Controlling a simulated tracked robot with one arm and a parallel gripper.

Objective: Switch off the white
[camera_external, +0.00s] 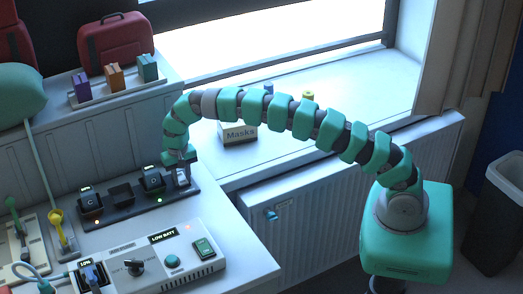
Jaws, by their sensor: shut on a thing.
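A black strip (130,212) lies on the white bench at the left, with several block-shaped units along it. My gripper (181,168) points down at the strip's right end. It is shut on a small white piece (183,181) there, mostly hidden by the fingers; I cannot tell whether this is a switch or a plug. To its left are dark units (152,180), (121,194) and (90,203).
A white control box (150,258) with a knob, a round teal button and a "LOW BATT" display stands in front of the strip. Yellow (57,225) and green levers stand at the left. A "Masks" box (238,133) sits on the sill beneath my arm.

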